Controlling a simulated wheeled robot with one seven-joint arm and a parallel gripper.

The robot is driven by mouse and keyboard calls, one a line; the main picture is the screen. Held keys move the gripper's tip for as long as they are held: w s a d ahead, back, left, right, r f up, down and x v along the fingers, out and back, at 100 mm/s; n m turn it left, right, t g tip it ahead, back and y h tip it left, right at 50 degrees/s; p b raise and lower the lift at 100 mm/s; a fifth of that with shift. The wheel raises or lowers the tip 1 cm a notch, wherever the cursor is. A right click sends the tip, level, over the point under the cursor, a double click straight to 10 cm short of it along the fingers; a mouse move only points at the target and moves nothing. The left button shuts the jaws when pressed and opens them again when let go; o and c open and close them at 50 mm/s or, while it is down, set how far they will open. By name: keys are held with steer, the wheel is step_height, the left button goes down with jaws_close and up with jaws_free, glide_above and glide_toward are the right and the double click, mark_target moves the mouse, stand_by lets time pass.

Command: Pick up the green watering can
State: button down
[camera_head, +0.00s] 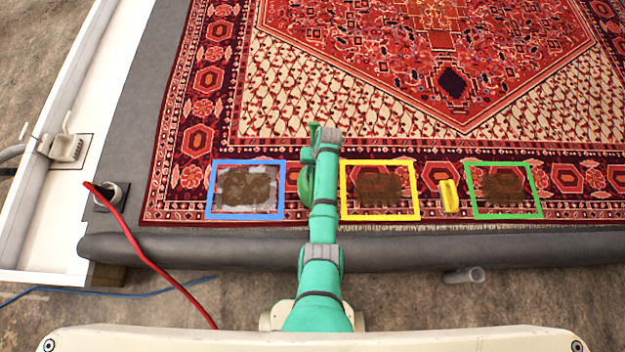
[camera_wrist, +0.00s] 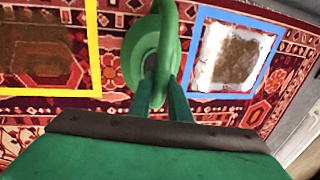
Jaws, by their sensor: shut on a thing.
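The green watering can (camera_wrist: 139,52) is in the wrist view, seen from above between the yellow and blue frames. My gripper (camera_wrist: 163,86) is shut on its curved upper part, probably the handle. In the head view, part of the watering can (camera_head: 304,184) shows at the left of my arm; the arm hides the rest and the fingertips. I cannot tell whether the can touches the rug.
The patterned rug (camera_head: 330,95) has stains inside a blue frame (camera_head: 214,190), a yellow frame (camera_head: 344,192) and a green frame (camera_head: 506,215). White residue surrounds the blue-framed stain. A yellow object (camera_head: 449,196) lies between frames. A red hose (camera_head: 150,262) runs at left.

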steer(key=shift+w+r, duration=0.1)
steer(key=shift+r, duration=0.1)
steer(key=shift+d+r, duration=0.15)
steer(key=shift+r, duration=0.5)
steer(key=s+r, duration=0.1)
steer(key=r, duration=0.1)
steer(key=s+r, duration=0.2)
steer(key=r, duration=0.1)
steer(key=s+r, duration=0.2)
steer(key=shift+d+r, duration=0.2)
steer(key=shift+d, duration=0.05)
steer(key=s+d+r, duration=0.1)
steer(key=s+r, duration=0.3)
steer(key=s, duration=0.5)
steer(key=c, duration=2.4)
jaws_free()
jaws_close()
